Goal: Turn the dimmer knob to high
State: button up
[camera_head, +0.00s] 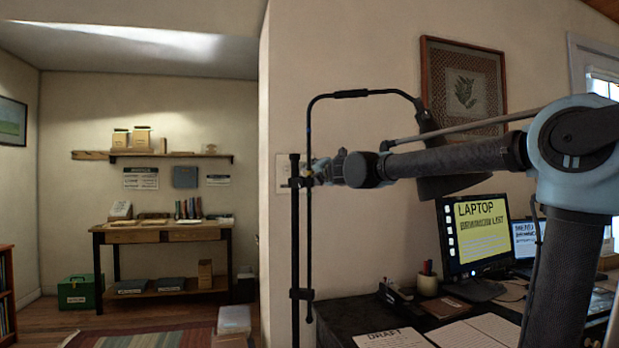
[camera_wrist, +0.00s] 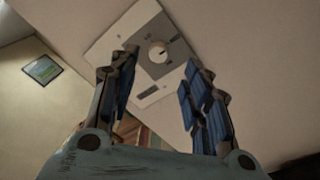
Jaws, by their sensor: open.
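The dimmer is a pale wall plate (camera_wrist: 124,36) with a grey panel and a round white knob (camera_wrist: 158,51), seen tilted in the wrist view. A small dark mark shows on the knob, and the labels around it are too small to read. My gripper (camera_wrist: 161,58) is open, with its blue-padded fingers on either side of the knob in the picture and nothing between them. I cannot tell whether the fingers touch it. In the head view, part of the plate (camera_head: 282,173) shows on the wall, and my gripper (camera_head: 314,172) hides the knob, partly behind a lamp pole.
A black lamp stand (camera_head: 295,240) rises close to my gripper, its shade (camera_head: 440,184) hanging behind my arm. A desk below holds a monitor (camera_head: 475,240), a pen cup (camera_head: 427,283) and papers (camera_head: 390,339). A side table (camera_head: 150,236) stands in the alcove at left.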

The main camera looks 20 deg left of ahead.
aim_at(305, 173)
jog(key=x, duration=0.7)
jog(key=shift+w+a, duration=0.1)
jog(key=shift+c, duration=0.3)
